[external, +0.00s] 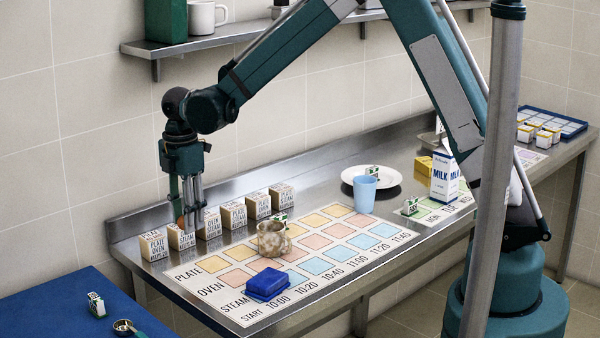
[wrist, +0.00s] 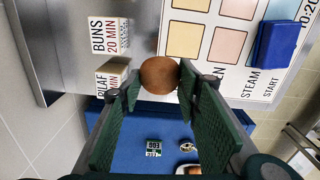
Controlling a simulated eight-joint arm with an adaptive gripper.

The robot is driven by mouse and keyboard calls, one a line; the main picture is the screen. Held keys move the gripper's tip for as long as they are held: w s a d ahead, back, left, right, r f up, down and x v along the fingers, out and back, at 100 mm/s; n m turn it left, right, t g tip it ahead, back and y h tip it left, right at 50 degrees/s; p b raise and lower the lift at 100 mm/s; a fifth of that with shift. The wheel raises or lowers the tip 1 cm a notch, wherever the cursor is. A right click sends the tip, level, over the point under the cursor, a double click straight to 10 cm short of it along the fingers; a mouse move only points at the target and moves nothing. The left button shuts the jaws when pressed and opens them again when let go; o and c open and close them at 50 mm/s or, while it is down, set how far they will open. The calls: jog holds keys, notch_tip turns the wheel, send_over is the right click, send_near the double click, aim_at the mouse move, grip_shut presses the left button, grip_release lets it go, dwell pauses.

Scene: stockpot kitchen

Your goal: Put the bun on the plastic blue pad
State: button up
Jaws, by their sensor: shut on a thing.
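The bun (wrist: 160,75) is round and brown, and sits between the fingertips of my gripper (wrist: 160,88) in the wrist view. In the external view my gripper (external: 188,218) points down at the left end of the counter, with a small brown part of the bun (external: 180,222) showing at its tips, by the small cartons. A thick, dark blue plastic pad (external: 267,284) lies on the printed mat near the STEAM label, apart from my gripper and to its right. The pad also shows at the upper right of the wrist view (wrist: 275,45).
Several labelled cartons (external: 232,215) line the counter's back. A speckled jar (external: 273,240), a light blue cup (external: 363,194) and a white plate (external: 371,179) stand further right.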

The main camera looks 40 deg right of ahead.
jog(key=s+d+r+n, duration=0.1)
jog(key=s+d+n, duration=0.1)
jog(key=s, duration=0.6)
jog(key=s+d+r+n+p, duration=0.1)
jog(key=s+d+n, duration=0.1)
jog(key=s, duration=0.6)
jog(key=s+d+r+n, duration=0.1)
jog(key=s+n, duration=0.3)
jog(key=s, duration=0.4)
jog(key=shift+s+d+r+p, duration=0.2)
jog(key=shift+d+r+p, duration=0.05)
jog(key=shift+d+p, duration=0.15)
jog(key=shift+f, duration=0.15)
send_over(267, 278)
jog(key=shift+f, duration=2.8)
jog(key=shift+f+b, duration=0.35)
jog(key=shift+f, duration=1.7)
jog(key=shift+f, duration=0.15)
jog(key=o, duration=0.5)
jog(key=shift+c, duration=0.2)
jog(key=o, duration=0.4)
